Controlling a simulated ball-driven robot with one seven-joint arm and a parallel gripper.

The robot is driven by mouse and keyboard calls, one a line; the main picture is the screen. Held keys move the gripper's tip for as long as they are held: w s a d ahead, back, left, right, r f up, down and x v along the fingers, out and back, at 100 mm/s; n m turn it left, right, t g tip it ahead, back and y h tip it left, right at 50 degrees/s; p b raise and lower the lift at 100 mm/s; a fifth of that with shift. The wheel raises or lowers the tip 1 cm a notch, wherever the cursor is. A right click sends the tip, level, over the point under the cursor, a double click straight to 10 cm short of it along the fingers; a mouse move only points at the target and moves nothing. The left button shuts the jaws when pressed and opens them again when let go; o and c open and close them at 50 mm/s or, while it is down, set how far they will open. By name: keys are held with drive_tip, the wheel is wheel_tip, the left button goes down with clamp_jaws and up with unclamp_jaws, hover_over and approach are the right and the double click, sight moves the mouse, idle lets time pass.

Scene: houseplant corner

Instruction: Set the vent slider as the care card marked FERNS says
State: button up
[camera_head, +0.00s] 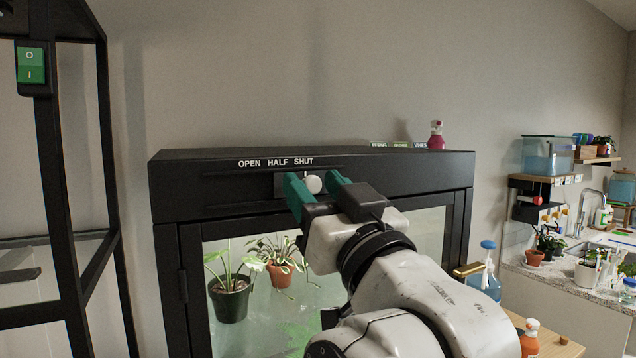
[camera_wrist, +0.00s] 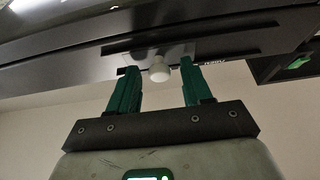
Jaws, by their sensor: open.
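The vent slider's round white knob (camera_head: 314,184) is on the front of the black cabinet's top panel, below the lettering OPEN HALF SHUT (camera_head: 276,162). It appears under or just right of SHUT. My gripper (camera_head: 317,182) is open, with its teal fingers either side of the knob. In the wrist view the knob (camera_wrist: 159,71) lies between the fingertips of my gripper (camera_wrist: 158,72), with a gap on both sides. Small care cards (camera_head: 400,145) lie on the cabinet top at the right; their instructions are not readable from here.
The black cabinet (camera_head: 400,165) has a glass front with potted plants (camera_head: 231,298) inside. A red spray bottle (camera_head: 436,136) stands on top beside the cards. A black frame with a green switch (camera_head: 31,65) is at the left. A counter with a sink is at the right.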

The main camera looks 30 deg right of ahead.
clamp_jaws()
idle(0.4)
